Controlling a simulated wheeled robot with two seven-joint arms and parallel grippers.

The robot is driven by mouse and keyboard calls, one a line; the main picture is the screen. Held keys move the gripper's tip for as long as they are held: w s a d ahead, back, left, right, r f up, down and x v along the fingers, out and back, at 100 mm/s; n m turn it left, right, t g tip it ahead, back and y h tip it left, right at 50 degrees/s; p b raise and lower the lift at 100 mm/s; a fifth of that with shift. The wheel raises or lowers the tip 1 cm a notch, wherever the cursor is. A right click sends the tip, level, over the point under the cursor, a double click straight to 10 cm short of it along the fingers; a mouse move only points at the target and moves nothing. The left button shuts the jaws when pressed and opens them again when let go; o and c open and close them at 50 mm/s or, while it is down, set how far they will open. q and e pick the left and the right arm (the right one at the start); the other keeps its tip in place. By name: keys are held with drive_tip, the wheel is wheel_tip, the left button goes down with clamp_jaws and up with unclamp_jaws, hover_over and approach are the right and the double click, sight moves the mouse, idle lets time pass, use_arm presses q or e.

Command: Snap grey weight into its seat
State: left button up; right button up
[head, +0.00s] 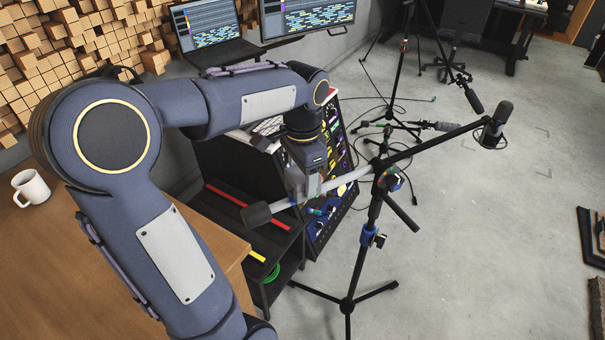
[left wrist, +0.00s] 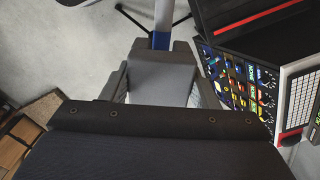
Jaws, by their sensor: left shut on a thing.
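My left gripper (head: 307,192) comes down from above and is shut on the bar, between the weight and the stand's pole. In the left wrist view, the gripper (left wrist: 160,72) shows its fingers on both sides of a pale grey surface; the grip itself is partly hidden. I cannot make out a separate seat for the weight. My right gripper is not in view.
The stand's black pole (head: 361,265) with a blue collar rises on spread legs. A microphone (head: 496,125) hangs at the boom's far end. A rack of colourful modules (head: 335,135) stands behind the gripper. A wooden desk (head: 215,238) with a white mug (head: 31,188) is at left. Floor at right is mostly clear.

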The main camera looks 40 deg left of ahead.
sight(303, 188)
use_arm(q)
drive_tip(key=shift+f+b, duration=1.25)
drive_tip(key=shift+f, duration=0.6)
drive_tip(key=o, duration=1.5)
wheel_tip(303, 188, up, 8)
drive_tip(key=shift+f+p, duration=0.1)
drive_tip(key=shift+p, duration=0.3)
drive_tip(key=shift+s, duration=0.1)
drive_tip(key=s+d+f+n+t+h, duration=0.1)
drive_tip(key=s+d+f+n+t, duration=0.1)
drive_tip(key=s+d, duration=0.2)
drive_tip(key=s+d+f+n+t+h, duration=0.1)
drive_tip(key=s+d+f+n, duration=0.1)
drive_tip(key=s, duration=0.3)
drive_tip(key=s+d+f+n+t+h+p, duration=0.1)
drive_tip(key=s+d+f+n+t, duration=0.1)
drive_tip(key=s+d, duration=0.3)
drive_tip(key=shift+s+d+f+n+t+h, duration=0.3)
drive_tip(key=shift+h, duration=0.1)
